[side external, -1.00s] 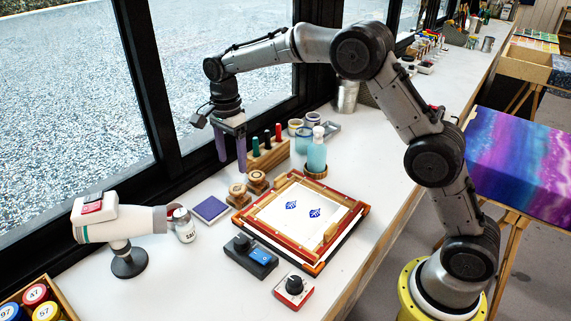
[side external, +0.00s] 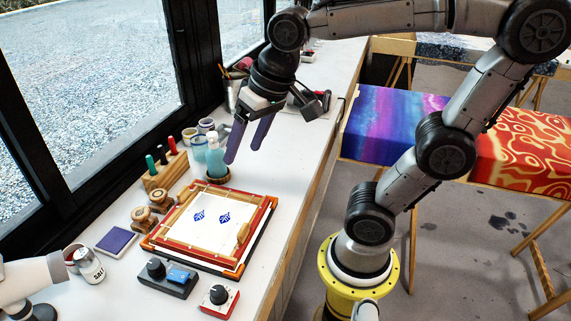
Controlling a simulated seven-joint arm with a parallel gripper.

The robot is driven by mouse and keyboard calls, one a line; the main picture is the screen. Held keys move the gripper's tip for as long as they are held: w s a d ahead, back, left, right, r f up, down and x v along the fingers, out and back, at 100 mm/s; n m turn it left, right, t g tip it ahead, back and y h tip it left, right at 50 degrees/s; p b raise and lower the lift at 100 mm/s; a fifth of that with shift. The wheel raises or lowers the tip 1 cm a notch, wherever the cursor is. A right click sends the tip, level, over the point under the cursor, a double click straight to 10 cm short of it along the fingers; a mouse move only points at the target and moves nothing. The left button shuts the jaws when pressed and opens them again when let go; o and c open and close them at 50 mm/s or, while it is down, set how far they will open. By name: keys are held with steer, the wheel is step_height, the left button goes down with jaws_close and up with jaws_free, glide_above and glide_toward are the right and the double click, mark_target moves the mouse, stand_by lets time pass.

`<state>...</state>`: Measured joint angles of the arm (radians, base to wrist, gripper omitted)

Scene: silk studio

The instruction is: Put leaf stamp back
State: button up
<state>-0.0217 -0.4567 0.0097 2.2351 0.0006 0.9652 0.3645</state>
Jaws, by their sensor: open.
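Two round wooden stamps, one nearer (side external: 144,217) and one farther (side external: 160,200), stand side by side left of the framed board. I cannot tell which one is the leaf stamp. A purple ink pad (side external: 116,240) lies left of them.
A blue bottle (side external: 215,160) stands behind the board. A wooden block (side external: 170,172) with upright coloured handles stands by the window. A control box (side external: 168,280), a dial box (side external: 218,302) and a salt can (side external: 89,264) are at the front. The white tabletop (side external: 300,150) is clear at right.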

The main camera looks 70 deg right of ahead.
steer(key=s+f+n+t, duration=0.1)
steer(key=s+f+n, duration=0.2)
steer(key=s, duration=0.4)
steer(key=shift+s+d+f+n, duration=0.2)
steer(key=shift+d+f+n, duration=0.05)
steer(key=shift+n, duration=0.25)
stand_by(0.6)
